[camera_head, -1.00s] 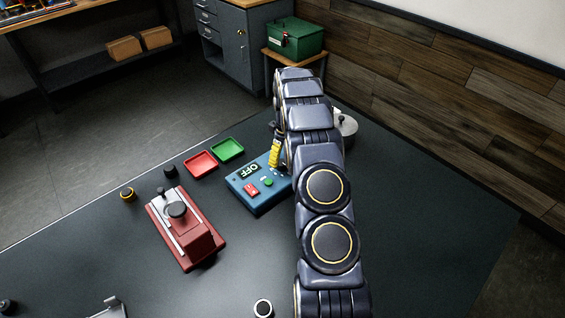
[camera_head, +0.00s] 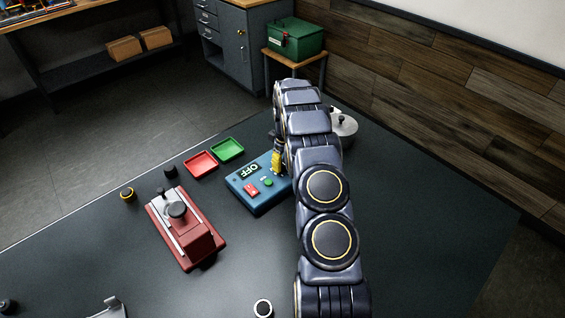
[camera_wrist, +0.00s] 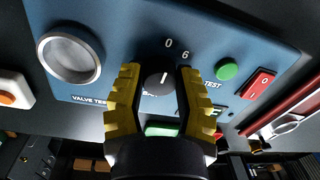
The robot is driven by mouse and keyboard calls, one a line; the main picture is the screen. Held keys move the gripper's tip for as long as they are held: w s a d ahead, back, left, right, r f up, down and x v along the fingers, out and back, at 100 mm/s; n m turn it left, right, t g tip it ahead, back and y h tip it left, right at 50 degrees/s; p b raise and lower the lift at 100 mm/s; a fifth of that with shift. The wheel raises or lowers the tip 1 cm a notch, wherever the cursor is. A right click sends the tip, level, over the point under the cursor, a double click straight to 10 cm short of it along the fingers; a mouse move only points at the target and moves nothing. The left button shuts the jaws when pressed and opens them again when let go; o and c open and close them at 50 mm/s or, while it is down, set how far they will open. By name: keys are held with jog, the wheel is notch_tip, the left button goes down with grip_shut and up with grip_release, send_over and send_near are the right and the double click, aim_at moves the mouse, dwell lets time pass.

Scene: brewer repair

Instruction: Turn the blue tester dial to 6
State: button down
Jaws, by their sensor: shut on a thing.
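The blue tester (camera_head: 258,205) lies on the dark table, with an "OFF" display (camera_head: 249,171); its panel (camera_wrist: 130,18) fills the upper wrist view. The black dial (camera_wrist: 159,78) stands between the yellow fingers of my gripper (camera_wrist: 155,92), and the gripper is shut on it. The dial's white mark points up, roughly at the printed "0" (camera_wrist: 168,43). The "6" (camera_wrist: 185,53) is just right of it. In the head view, the gripper (camera_head: 276,162) is at the tester's far right part, partly hidden by my arm, and the dial cannot be made out.
On the tester are a metal ring socket (camera_wrist: 72,52), a green button (camera_wrist: 227,69) and a red switch (camera_wrist: 258,85). Red (camera_head: 201,163) and green (camera_head: 228,150) trays lie behind it. A red fixture (camera_head: 188,235) stands to its left. A round metal piece (camera_head: 344,125) is beyond my arm.

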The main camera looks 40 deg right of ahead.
jog(key=m, duration=0.4)
jog(key=shift+a+f, duration=0.1)
jog(key=shift+m, duration=1.9)
jog(key=shift+s, duration=0.1)
jog(key=c, duration=0.6)
grip_release()
jog(key=shift+c, duration=0.2)
